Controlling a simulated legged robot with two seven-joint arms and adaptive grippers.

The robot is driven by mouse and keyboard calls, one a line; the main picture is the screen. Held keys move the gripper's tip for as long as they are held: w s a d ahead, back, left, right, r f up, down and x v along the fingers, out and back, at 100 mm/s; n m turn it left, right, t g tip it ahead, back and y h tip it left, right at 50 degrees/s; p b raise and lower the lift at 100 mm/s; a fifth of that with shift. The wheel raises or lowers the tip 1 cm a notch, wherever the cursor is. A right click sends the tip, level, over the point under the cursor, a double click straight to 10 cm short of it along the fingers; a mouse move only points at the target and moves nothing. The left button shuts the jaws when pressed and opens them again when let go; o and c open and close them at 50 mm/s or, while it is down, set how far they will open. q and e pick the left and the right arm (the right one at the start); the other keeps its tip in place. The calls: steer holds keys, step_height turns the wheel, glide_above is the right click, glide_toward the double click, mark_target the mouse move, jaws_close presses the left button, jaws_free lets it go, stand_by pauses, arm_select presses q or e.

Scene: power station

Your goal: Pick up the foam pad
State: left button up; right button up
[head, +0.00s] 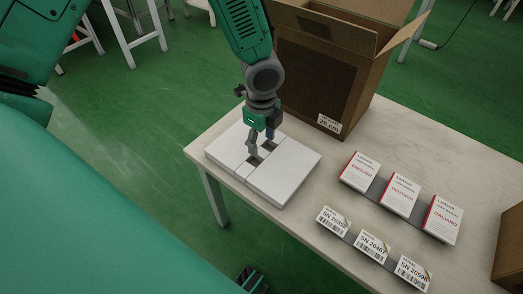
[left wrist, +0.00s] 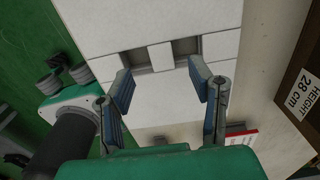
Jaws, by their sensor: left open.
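The foam pad (head: 287,176) is a white, flat, square slab with seams and two dark recesses near its middle. It lies on the near left corner of the table. My left gripper (head: 261,143) points down over the pad's middle, with its fingers by the two recesses. In the left wrist view the pad (left wrist: 160,22) fills the upper middle. There my left gripper (left wrist: 160,79) is open, its two blue-grey fingers apart on either side of the strip between the recesses, with nothing held. I cannot tell whether the fingertips touch the pad.
A large open cardboard box (head: 322,80) stands on the table (head: 310,215) behind the pad. Several booklets (head: 400,195) and serial-number labels (head: 372,246) lie to the right. Another brown box (head: 508,250) is at the right edge. Green floor (head: 110,165) lies left of the table.

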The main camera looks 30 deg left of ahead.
mark_target(264, 153)
arm_select(q)
steer(key=f+b, duration=0.1)
steer(key=f, duration=0.1)
steer(key=d+f+b, duration=0.1)
steer(key=f, duration=0.1)
steer(key=shift+w+f, duration=0.1)
steer(key=shift+f, duration=0.2)
steer(key=shift+r, duration=0.15)
steer(key=shift+a, duration=0.3)
steer(key=c, duration=1)
steer(key=shift+d, duration=0.1)
